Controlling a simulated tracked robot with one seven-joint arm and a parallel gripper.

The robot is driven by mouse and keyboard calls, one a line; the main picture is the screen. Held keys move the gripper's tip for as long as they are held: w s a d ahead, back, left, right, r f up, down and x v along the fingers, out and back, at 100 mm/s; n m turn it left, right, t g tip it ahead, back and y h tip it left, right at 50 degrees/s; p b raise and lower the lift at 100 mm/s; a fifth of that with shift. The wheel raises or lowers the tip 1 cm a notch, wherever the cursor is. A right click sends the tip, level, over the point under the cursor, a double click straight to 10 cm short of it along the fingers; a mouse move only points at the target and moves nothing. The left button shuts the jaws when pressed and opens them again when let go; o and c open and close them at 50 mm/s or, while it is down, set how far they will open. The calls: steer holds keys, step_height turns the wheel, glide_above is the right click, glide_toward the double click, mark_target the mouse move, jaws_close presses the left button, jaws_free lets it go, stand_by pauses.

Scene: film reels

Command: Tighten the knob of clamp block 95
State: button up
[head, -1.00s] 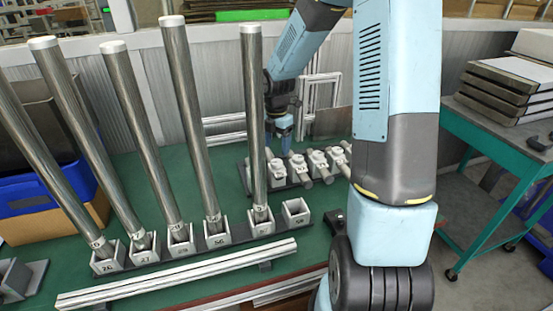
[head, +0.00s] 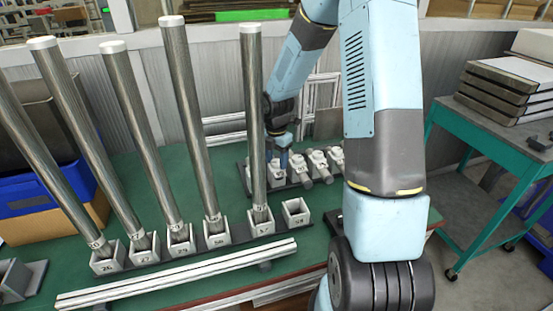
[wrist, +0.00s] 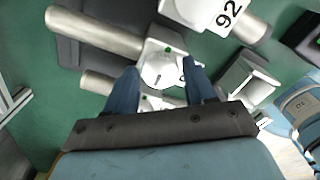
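A row of white clamp blocks with grey rods stands on a dark rail at the back of the green table. My gripper (head: 279,148) is low over the leftmost of these blocks (head: 278,172), partly behind a tall tube. In the wrist view my gripper (wrist: 160,68) is open, with its blue fingers either side of a white clamp block (wrist: 152,48) and its round white knob (wrist: 164,72). I cannot tell whether the fingers touch the knob. The neighbouring block (wrist: 208,12) shows 92. No 95 is readable on the block below me.
Several tall steel tubes (head: 253,110) lean in numbered sockets in front of the clamps, close to my arm. An empty socket (head: 296,210) ends that row. A pale metal rail (head: 180,275) lies nearer. A teal cart (head: 490,140) stands at right.

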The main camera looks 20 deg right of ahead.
steer(key=c, duration=0.7)
steer(key=shift+c, duration=0.2)
